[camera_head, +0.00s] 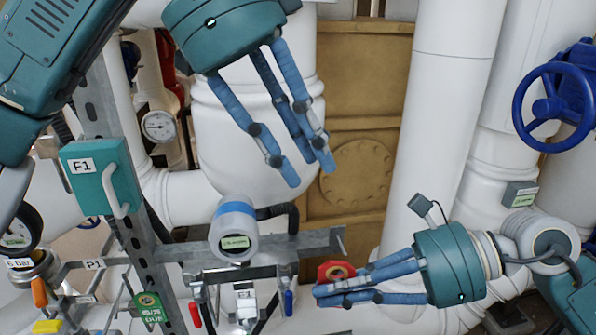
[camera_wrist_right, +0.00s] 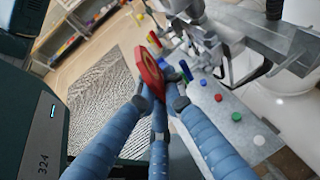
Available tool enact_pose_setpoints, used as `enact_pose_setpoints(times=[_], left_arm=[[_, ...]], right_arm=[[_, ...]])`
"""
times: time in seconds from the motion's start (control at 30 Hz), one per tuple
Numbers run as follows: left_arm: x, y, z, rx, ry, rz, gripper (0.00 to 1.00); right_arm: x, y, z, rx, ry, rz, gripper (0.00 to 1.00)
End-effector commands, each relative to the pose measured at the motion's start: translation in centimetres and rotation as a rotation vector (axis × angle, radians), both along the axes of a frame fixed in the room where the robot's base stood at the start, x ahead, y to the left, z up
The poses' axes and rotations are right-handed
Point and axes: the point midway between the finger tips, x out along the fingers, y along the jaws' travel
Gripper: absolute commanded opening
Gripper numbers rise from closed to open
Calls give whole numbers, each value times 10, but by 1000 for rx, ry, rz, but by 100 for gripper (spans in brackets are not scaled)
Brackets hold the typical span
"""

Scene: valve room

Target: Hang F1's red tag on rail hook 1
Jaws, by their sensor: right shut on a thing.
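The red tag (camera_head: 336,270) is held in my right gripper (camera_head: 325,292), to the right of the hanging fixtures. It also shows in the right wrist view (camera_wrist_right: 150,75), upright between the blue fingers (camera_wrist_right: 160,103). My left gripper (camera_head: 308,172) is open and empty, above and right of the round gauge. A teal box labelled F1 (camera_head: 103,178) is on the left post. A white piece labelled F1 (camera_head: 246,303) hangs below the grey metal rail (camera_head: 270,245). I cannot tell which hook is number 1.
A round grey-blue meter (camera_head: 234,230) sits in front of the rail. Red (camera_head: 195,314) and blue (camera_head: 289,303) handles hang below it. A blue valve wheel (camera_head: 556,107) is at upper right. White pipes (camera_head: 440,120) stand behind.

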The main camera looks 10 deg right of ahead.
Motion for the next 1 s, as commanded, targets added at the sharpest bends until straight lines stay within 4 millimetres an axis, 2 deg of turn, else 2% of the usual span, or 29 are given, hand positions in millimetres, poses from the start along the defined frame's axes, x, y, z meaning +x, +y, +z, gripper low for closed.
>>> enact_pose_setpoints(times=[0.1, 0.27, 0.7, 0.8, 1.0], left_arm=[[-9, 4, -18, 74, 23, -57, 27], [-13, 3, -33, 99, 31, -79, 27], [-21, -26, -104, 95, 30, -75, 27], [-22, -32, -117, 94, 31, -73, 27], [-24, -37, -132, 93, 31, -72, 27]], right_arm=[[0, 0, 0, 0, 0, 0, 0], [0, 0, 0, 0, 0, 0, 0], [0, 0, 0, 0, 0, 0, 0], [0, 0, 0, 0, 0, 0, 0], [0, 0, 0, 0, 0, 0, 0]])
